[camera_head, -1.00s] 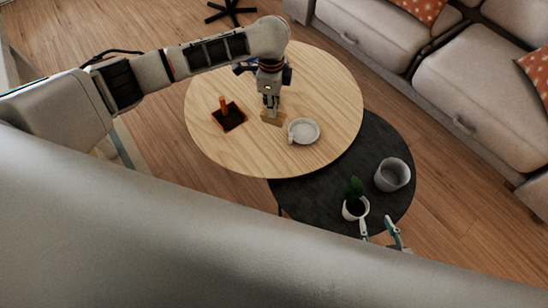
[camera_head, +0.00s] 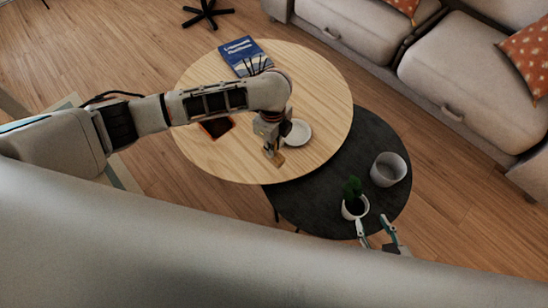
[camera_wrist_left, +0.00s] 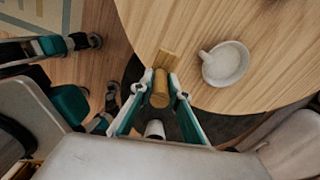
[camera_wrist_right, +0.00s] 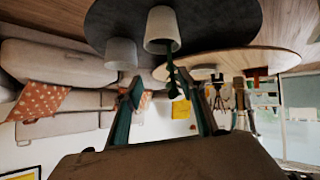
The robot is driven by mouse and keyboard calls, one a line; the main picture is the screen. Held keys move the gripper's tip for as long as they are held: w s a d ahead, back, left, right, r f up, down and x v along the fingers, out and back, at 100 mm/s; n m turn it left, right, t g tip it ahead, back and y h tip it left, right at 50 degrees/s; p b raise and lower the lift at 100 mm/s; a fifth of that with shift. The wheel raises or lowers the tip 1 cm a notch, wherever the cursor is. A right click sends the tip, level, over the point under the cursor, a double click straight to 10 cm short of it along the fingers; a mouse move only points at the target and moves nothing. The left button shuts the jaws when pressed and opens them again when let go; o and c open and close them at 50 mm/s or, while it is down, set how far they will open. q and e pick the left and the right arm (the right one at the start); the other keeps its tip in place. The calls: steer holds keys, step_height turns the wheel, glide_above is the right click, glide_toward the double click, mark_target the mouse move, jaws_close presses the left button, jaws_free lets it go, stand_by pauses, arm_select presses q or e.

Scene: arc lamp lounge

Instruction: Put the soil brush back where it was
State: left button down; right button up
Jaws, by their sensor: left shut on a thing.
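The soil brush (camera_head: 279,158), a small wooden piece, is held by my left gripper (camera_head: 271,151) near the front edge of the round wooden table (camera_head: 325,95). In the left wrist view the fingers are shut on its round handle (camera_wrist_left: 160,90), with its flat wooden head (camera_wrist_left: 167,61) beyond the tips. Whether the brush touches the table I cannot tell. My right gripper (camera_head: 378,238) is open and empty, just in front of the white potted plant (camera_head: 354,207). In the right wrist view the plant's leaves (camera_wrist_right: 172,76) show between the spread fingers.
A white dish (camera_head: 300,131) and an orange-edged dark tray (camera_head: 217,128), partly behind my left arm, are on the wooden table. A blue book (camera_head: 244,55) lies at its back. The lower black table (camera_head: 318,205) bears the plant and a grey pot (camera_head: 388,169).

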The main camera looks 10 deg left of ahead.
mark_target(273, 159)
arm_select(q)
step_height(273, 159, down, 2)
steer(key=shift+f, duration=0.1)
step_height(273, 159, down, 5)
steer(key=b, duration=0.2)
steer(key=shift+s+f+b, duration=0.1)
steer(key=shift+b, duration=0.2)
steer(key=shift+f, duration=0.3)
steer(key=shift+w+r, duration=0.2)
steer(key=shift+f, duration=0.25)
steer(key=c, duration=1.9)
jaws_free()
arm_select(e)
steer(key=shift+w+f, duration=0.15)
steer(key=shift+f, duration=0.65)
